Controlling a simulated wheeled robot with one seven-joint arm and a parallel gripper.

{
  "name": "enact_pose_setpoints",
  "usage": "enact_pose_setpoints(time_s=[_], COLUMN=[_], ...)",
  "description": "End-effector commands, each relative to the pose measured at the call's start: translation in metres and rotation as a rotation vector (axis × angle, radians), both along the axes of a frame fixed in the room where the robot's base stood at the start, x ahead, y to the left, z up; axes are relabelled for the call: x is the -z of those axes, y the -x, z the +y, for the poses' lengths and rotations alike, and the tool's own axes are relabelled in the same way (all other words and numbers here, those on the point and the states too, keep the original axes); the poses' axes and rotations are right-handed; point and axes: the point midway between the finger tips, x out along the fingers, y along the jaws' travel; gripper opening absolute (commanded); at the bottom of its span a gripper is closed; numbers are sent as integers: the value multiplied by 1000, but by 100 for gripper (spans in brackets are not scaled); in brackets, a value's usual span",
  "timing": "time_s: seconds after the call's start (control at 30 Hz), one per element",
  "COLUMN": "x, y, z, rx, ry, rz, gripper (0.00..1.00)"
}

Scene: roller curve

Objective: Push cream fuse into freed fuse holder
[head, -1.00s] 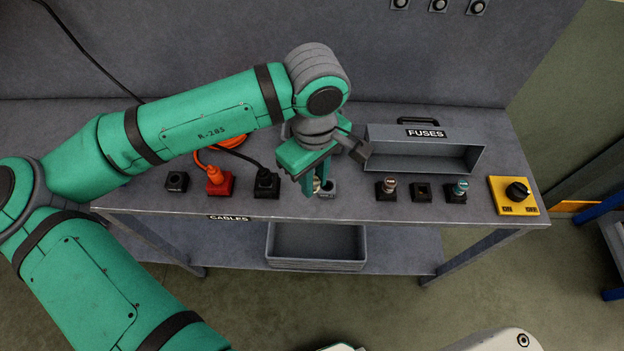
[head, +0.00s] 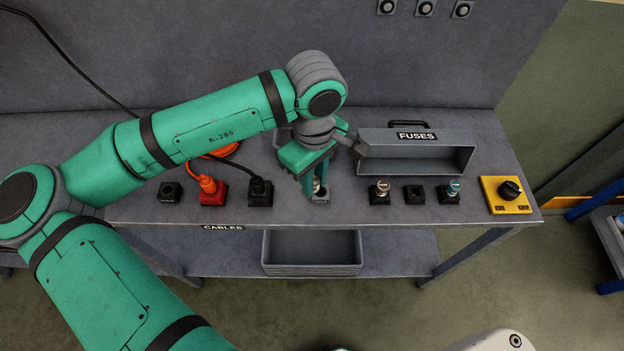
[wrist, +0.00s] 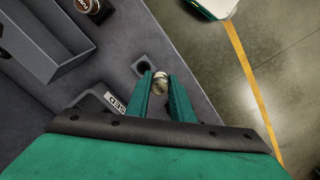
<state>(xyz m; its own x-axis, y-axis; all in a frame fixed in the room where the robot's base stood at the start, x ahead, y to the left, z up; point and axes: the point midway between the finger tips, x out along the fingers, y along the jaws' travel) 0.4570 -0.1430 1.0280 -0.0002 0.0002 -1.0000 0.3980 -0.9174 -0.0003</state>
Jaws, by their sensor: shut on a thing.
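My gripper (head: 318,186) is shut on the cream fuse (wrist: 160,84), which shows between the two green fingers in the wrist view. In the head view the fuse is mostly hidden by the fingers. The gripper is over a small grey block (head: 322,199) at the table's front edge, left of the fuse holders. I cannot tell whether the fuse touches the block. The empty black fuse holder (head: 414,195) is further right. It stands between a holder with a pale-topped fuse (head: 381,187) and one with a teal fuse (head: 453,187).
The grey FUSES tray (head: 418,164) stands behind the holders. A yellow switch plate (head: 506,196) is at the right. Left of my gripper are a black socket (head: 170,192), a red plug (head: 210,188) and a black plug (head: 260,190). A grey bin (head: 312,252) sits below.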

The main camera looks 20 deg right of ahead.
Motion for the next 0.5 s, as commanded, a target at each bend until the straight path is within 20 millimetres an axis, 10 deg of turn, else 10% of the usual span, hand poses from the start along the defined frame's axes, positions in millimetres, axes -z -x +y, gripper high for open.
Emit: enact_pose_setpoints(time_s=[0.5], x=[9], y=[-10], z=[-12], rx=[0], ry=[1], rz=[1], gripper=[0])
